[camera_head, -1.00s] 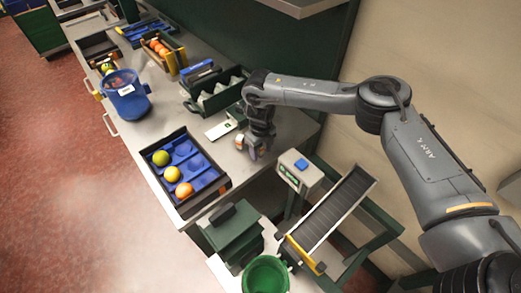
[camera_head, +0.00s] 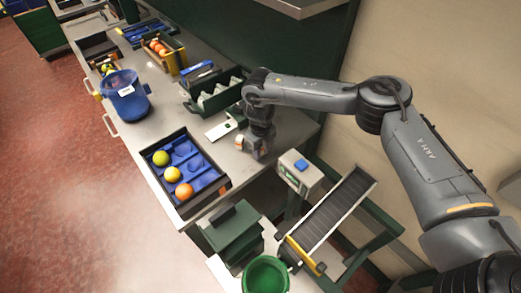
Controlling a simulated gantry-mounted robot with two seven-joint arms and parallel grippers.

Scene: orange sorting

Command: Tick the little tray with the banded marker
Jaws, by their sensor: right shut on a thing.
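My right gripper (camera_head: 259,149) is low over the near right part of the steel counter, fingers pointing down. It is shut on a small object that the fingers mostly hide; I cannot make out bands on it. A small orange and pale patch (camera_head: 240,142) shows at the left side of the fingers. A dark tray with a blue insert (camera_head: 207,181) lies to the lower left of the gripper, with a green-yellow, a yellow and an orange fruit down its left side. A flat white piece (camera_head: 218,131) lies left of the gripper. My left gripper is out of view.
A green rack (camera_head: 232,97) stands behind the white piece. A blue bucket (camera_head: 128,98) and a crate of oranges (camera_head: 172,62) are farther left. A small conveyor (camera_head: 334,213), a box with a blue button (camera_head: 301,168) and a green bin (camera_head: 266,275) are at the front right.

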